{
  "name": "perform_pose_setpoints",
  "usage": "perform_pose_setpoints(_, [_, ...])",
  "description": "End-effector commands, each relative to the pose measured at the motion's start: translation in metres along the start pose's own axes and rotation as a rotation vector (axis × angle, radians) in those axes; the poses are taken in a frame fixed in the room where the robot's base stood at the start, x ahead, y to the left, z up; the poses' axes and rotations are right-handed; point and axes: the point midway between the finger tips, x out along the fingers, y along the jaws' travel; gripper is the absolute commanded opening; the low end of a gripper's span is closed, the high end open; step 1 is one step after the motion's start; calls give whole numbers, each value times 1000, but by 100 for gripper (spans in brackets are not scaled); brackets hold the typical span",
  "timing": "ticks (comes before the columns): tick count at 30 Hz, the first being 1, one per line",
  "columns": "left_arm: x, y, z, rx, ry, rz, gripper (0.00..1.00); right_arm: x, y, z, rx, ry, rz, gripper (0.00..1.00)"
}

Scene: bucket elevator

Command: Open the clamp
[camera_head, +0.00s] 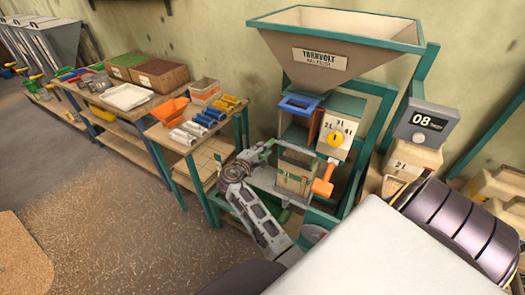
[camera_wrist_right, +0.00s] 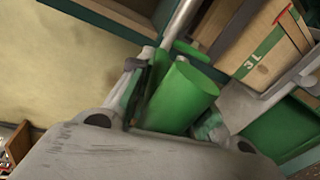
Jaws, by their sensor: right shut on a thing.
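In the right wrist view a green cylindrical handle (camera_wrist_right: 182,97), apparently the clamp's, sits between the fingers of my right gripper (camera_wrist_right: 172,105). The fingers are shut on it. A pale metal rod (camera_wrist_right: 180,22) runs up behind the handle. In the head view my right gripper (camera_head: 262,162) reaches in at the left side of the hopper machine (camera_head: 345,38), beside a tan 3 L box (camera_head: 294,174). That box also shows in the wrist view (camera_wrist_right: 262,52). In the head view the clamp handle is hard to make out. My left gripper is not in view.
An orange handle (camera_head: 323,180) sticks out right of the box. A blue-rimmed opening (camera_head: 299,104) and a yellow dial (camera_head: 335,138) are above. A bench with an orange scoop (camera_head: 170,110) and several rolls stands close on the left. A display (camera_head: 428,122) is at right.

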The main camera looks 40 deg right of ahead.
Motion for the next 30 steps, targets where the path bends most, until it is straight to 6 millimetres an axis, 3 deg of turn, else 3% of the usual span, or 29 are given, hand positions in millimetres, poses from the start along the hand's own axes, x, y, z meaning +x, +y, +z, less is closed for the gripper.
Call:
perform_pose_setpoints(1, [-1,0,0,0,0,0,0,4,21,3,13,-7,37,0])
perform_pose_setpoints(13, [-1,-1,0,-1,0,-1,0,4,21,4,13,-8,37,0])
perform_pose_setpoints(14, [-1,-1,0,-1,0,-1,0,4,21,4,12,-8,37,21])
perform_pose_setpoints(19, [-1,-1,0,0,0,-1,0,4,21,4,13,-9,37,43])
perform_pose_setpoints(30, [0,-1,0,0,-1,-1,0,4,15,5,8,-13,29,43])
